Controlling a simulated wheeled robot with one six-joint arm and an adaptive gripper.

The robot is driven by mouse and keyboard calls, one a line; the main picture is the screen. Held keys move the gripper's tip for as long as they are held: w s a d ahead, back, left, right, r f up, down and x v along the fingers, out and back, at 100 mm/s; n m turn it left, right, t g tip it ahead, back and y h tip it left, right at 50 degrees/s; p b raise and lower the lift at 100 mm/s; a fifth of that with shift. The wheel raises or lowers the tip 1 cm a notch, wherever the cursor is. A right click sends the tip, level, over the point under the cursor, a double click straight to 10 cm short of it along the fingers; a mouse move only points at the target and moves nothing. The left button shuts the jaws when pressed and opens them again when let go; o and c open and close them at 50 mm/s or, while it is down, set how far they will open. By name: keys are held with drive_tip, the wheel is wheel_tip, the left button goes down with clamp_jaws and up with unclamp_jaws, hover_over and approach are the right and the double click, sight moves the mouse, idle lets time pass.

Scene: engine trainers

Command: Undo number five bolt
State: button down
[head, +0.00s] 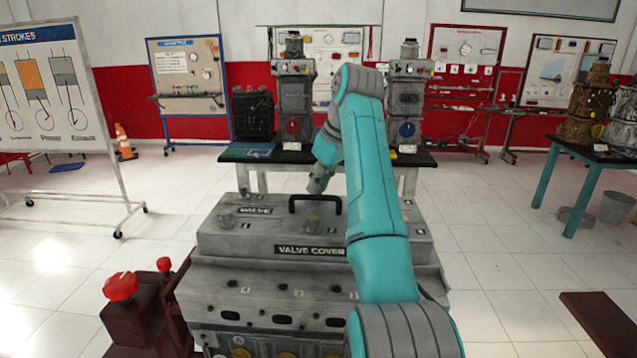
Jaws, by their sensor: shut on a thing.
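The grey valve cover (222,240) lies on the engine block (260,290) in the middle of the head view. It has a black handle (315,199) and several bolts, one at its front left (227,216). My gripper (317,186) points down at the cover's back middle, just behind the handle. It is shut on what appears to be a bolt at that spot. The fingertips are small in the view, and the bolt and its number cannot be read. My arm hides the cover's right part.
A red clamp-like fixture (121,288) stands at the engine's lower left. A dark table (270,155) with engine parts stands behind. A whiteboard (45,90) is at left, and a teal-legged table (600,152) at right.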

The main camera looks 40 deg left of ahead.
drive_tip(key=n+g, duration=0.2)
drive_tip(key=n, duration=0.3)
drive_tip(key=shift+w, duration=0.15)
drive_tip(key=shift+n+h, duration=0.3)
idle(0.4)
drive_tip(key=c, duration=1.1)
unclamp_jaws()
drive_tip(key=shift+o, duration=0.2)
